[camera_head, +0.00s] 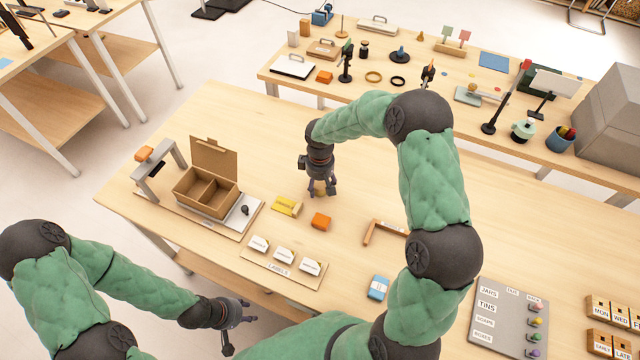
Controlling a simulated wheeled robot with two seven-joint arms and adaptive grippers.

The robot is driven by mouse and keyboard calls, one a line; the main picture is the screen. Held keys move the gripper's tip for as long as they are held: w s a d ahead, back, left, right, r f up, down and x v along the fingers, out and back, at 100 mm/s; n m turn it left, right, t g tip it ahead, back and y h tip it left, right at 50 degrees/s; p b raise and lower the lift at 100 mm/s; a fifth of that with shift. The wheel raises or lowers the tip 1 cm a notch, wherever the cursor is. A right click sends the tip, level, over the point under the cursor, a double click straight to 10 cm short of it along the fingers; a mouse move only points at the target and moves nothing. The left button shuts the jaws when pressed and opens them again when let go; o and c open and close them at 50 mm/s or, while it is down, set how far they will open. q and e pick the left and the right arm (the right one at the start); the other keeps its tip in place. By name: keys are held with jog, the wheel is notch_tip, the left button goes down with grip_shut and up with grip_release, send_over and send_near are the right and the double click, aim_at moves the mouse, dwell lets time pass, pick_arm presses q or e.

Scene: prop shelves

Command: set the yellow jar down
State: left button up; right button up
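My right gripper (321,190) points down over the middle of the table, its fingers a little apart. A small pale yellowish patch shows between the fingers; it is too small and covered to tell whether it is the yellow jar, or whether it is gripped. A yellow block-like item (286,206) lies on the table just left of this gripper, apart from it. No other yellow jar stands out clearly. My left gripper (240,318) is low at the front, past the table's near edge, with fingers spread and nothing seen between them.
An orange block (320,221) lies just in front of the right gripper. An open cardboard box (207,190), a labels tray (262,273), a brown angled bar (378,231) and a blue packet (378,287) are around it. The table behind the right gripper is clear.

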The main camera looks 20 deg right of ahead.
aim_at(320, 184)
jog(key=shift+r, duration=0.1)
notch_tip(320, 184, up, 12)
jog(key=p, duration=0.3)
dwell(0.4)
jog(key=shift+s, duration=0.1)
